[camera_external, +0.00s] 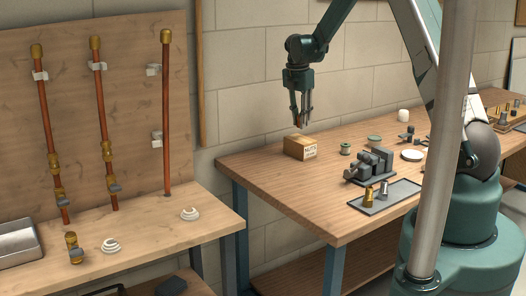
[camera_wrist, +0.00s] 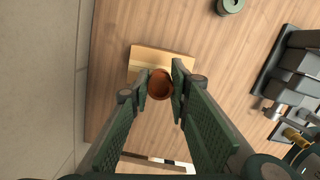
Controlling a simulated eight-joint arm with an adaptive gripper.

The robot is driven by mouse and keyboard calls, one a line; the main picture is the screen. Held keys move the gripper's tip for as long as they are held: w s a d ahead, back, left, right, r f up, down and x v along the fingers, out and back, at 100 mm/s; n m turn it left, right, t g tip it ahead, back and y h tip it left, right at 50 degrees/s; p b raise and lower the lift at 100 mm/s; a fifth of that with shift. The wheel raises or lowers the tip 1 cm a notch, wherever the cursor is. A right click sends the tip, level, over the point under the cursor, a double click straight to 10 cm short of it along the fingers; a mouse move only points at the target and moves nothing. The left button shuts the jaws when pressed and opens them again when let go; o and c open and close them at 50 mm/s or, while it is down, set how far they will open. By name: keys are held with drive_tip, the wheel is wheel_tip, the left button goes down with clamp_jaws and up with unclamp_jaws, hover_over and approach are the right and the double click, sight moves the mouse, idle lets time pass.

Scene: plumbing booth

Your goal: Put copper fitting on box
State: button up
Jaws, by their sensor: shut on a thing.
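My gripper (camera_external: 301,120) points down above the wooden table's far left corner, shut on the copper fitting. In the wrist view the fitting (camera_wrist: 160,84) is a round, brown-orange piece seen end-on between the fingertips. The box (camera_external: 299,147) is a small light-brown block marked "NUTS" on the table, just below my gripper. In the wrist view part of the box (camera_wrist: 146,55) shows behind the fitting; the fingers and fitting hide some of it. The fitting appears held over the box, with a gap below the gripper in the external view.
A green spool (camera_external: 345,149), a grey vise (camera_external: 370,166) and a dark tray (camera_external: 405,190) with brass and silver fittings (camera_external: 369,195) stand right of the box. Another bench (camera_external: 150,222) with upright copper pipes is at left. The table's front left is clear.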

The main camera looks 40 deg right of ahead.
sight(300, 139)
drive_tip(key=shift+f, duration=0.5)
drive_tip(key=shift+f, duration=1.85)
drive_tip(key=shift+f, duration=0.2)
drive_tip(key=o, duration=0.9)
drive_tip(key=shift+c, duration=0.2)
drive_tip(key=shift+r, duration=0.25)
drive_tip(key=shift+s+a+r, duration=0.1)
drive_tip(key=shift+a+r, duration=0.15)
drive_tip(key=shift+r, duration=1.75)
drive_tip(key=shift+a+r, duration=0.2)
drive_tip(key=shift+r, duration=1.75)
drive_tip(key=shift+s+a+r, duration=0.1)
drive_tip(key=shift+a+r, duration=0.15)
drive_tip(key=shift+r, duration=1.75)
drive_tip(key=shift+w, duration=0.1)
